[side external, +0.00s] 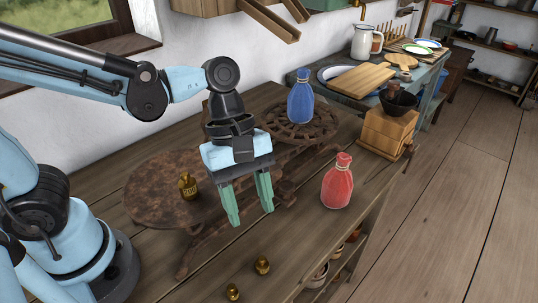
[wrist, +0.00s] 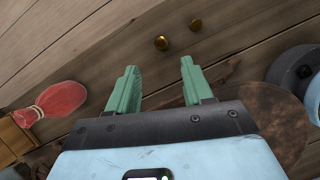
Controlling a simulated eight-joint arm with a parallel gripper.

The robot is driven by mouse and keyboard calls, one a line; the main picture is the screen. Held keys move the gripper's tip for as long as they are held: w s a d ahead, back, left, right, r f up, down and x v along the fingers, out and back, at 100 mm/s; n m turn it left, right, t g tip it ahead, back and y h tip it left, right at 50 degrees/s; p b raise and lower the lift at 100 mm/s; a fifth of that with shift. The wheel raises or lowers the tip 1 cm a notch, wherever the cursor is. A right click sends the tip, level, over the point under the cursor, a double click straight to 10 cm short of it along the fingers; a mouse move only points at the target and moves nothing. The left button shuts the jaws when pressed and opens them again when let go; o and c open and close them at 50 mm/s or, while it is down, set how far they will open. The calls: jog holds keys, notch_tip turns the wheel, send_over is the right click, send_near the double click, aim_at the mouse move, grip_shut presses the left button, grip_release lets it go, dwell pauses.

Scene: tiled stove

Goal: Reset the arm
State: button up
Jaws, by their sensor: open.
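My gripper (side external: 250,205) has green fingers that are apart with nothing between them. It hangs above the wooden table, near the middle of the side external view. In the wrist view, the gripper (wrist: 160,85) also shows an empty gap between its fingers. My blue arm reaches in from the left and bends down at the wrist.
A balance scale has one round plate (side external: 150,197) bearing a brass weight (side external: 188,186) and another plate (side external: 325,122) bearing a blue bottle (side external: 300,97). A red bottle (side external: 337,183) stands right of the gripper. Two small weights (side external: 262,265) (side external: 232,291) stand in front.

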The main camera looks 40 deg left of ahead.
jog(key=shift+a+r, duration=0.15)
jog(key=shift+r, duration=0.15)
